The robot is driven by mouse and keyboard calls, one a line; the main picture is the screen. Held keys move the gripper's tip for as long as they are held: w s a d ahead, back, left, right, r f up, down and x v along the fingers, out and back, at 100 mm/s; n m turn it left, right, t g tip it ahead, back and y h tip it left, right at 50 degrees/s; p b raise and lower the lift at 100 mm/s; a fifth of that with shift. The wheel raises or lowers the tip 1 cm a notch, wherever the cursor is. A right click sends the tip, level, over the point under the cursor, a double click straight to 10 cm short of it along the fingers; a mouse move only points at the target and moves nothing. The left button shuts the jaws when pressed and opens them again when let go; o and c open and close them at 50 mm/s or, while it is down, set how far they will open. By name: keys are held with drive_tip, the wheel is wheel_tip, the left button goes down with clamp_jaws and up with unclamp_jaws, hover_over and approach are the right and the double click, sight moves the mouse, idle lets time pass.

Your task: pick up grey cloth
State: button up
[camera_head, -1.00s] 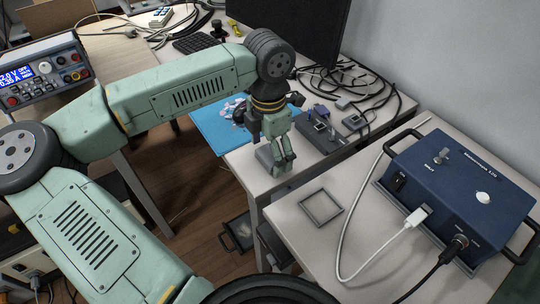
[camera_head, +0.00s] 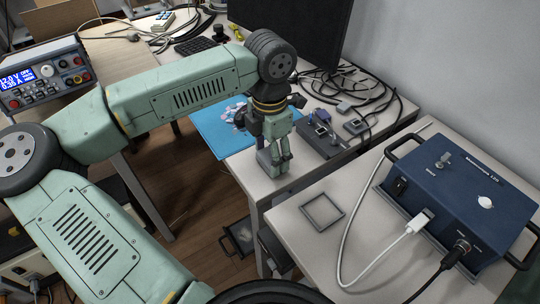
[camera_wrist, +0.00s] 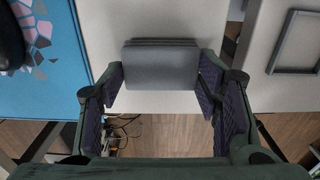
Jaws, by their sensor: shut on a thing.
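The grey cloth (camera_wrist: 160,68) looks like a folded, smooth grey block in the wrist view, near the edge of the white table. My gripper (camera_wrist: 160,92) has its two purple-padded fingers on the left and right sides of the cloth, shut on it. In the head view my gripper (camera_head: 277,163) points down at the table's front corner. The cloth (camera_head: 264,161) is partly hidden there behind the fingers. I cannot tell if the cloth touches the table.
A blue mat (camera_head: 214,128) lies left of my gripper. A dark grey box (camera_head: 322,140) and loose cables are close on the right. A grey square frame (camera_head: 322,210) and a blue instrument box (camera_head: 462,192) are on the nearer table. The table edge drops to the floor.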

sight(269, 158)
drive_tip(key=shift+r, duration=0.4)
wheel_tip(269, 158, up, 2)
drive_tip(key=shift+s+r+b, duration=0.1)
drive_tip(key=shift+b, duration=0.45)
drive_tip(key=s+a+b, duration=0.1)
drive_tip(key=s+a, duration=0.1)
drive_tip(key=s, duration=0.5)
drive_tip(key=s+a+r+b, duration=0.1)
drive_tip(key=s+b, duration=0.1)
drive_tip(key=s, duration=0.6)
drive_tip(key=shift+s+a+r, duration=0.2)
drive_tip(key=shift+a+r, duration=0.05)
drive_tip(key=shift+a, duration=0.15)
drive_tip(key=shift+o, duration=1.4)
drive_tip(key=c, duration=0.4)
drive_tip(key=o, duration=0.4)
drive_tip(key=c, duration=0.7)
